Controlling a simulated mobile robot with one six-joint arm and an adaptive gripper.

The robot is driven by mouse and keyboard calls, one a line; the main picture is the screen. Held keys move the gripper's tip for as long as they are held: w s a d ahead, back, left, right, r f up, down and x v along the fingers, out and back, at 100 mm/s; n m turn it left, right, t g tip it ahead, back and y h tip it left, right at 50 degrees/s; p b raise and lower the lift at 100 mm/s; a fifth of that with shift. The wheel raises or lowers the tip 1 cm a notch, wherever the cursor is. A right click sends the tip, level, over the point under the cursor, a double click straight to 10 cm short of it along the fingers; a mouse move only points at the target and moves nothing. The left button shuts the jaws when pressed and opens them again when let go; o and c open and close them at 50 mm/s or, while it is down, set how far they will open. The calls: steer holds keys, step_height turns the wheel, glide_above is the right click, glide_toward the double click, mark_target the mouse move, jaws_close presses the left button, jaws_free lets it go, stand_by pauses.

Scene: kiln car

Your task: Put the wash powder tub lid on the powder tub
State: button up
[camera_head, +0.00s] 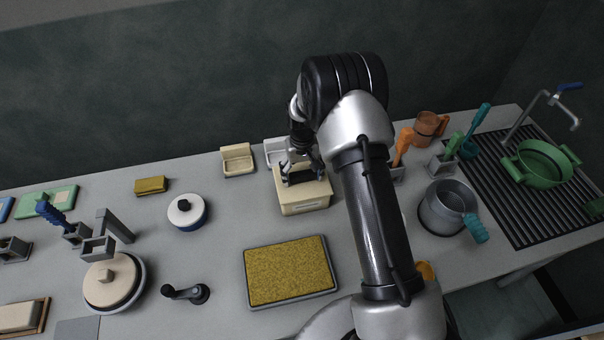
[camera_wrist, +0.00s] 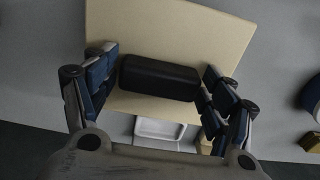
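The powder tub (camera_head: 305,207) is a cream box on the counter, left of my arm in the head view. A flat cream lid (camera_wrist: 170,40) with a black bar handle (camera_wrist: 160,78) fills the upper middle of the wrist view. My gripper (camera_head: 303,176) points down over the tub's top. In the wrist view its fingers (camera_wrist: 162,84) stand at both ends of the handle and appear shut on it. The lid is at the tub's top; whether it rests fully there or hovers slightly is hard to tell. My gripper hides part of the lid in the head view.
A white dish (camera_head: 275,150) stands close behind the tub, and a cream holder (camera_head: 237,160) behind left. A yellow-topped tray (camera_head: 290,270) lies in front. A round white-and-blue pot (camera_head: 187,212) is left. A grey saucepan (camera_head: 445,207) stands right of my arm.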

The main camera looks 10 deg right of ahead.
steer(key=shift+o, duration=0.5)
steer(key=shift+r, duration=0.3)
step_height(320, 180, up, 11)
steer(key=p, duration=0.2)
step_height(320, 180, up, 10)
glide_above(302, 173)
steer(key=s, duration=0.3)
steer(key=s+r+t, duration=0.2)
steer(key=s+r, duration=0.8)
steer(key=r, duration=0.1)
steer(key=s+r+t, duration=0.1)
steer(key=s, duration=0.9)
steer(key=s+r+t, duration=0.1)
steer(key=s+r, duration=0.1)
steer(key=s, duration=0.9)
steer(key=shift+r+t, duration=0.25)
steer(key=shift+t, duration=0.05)
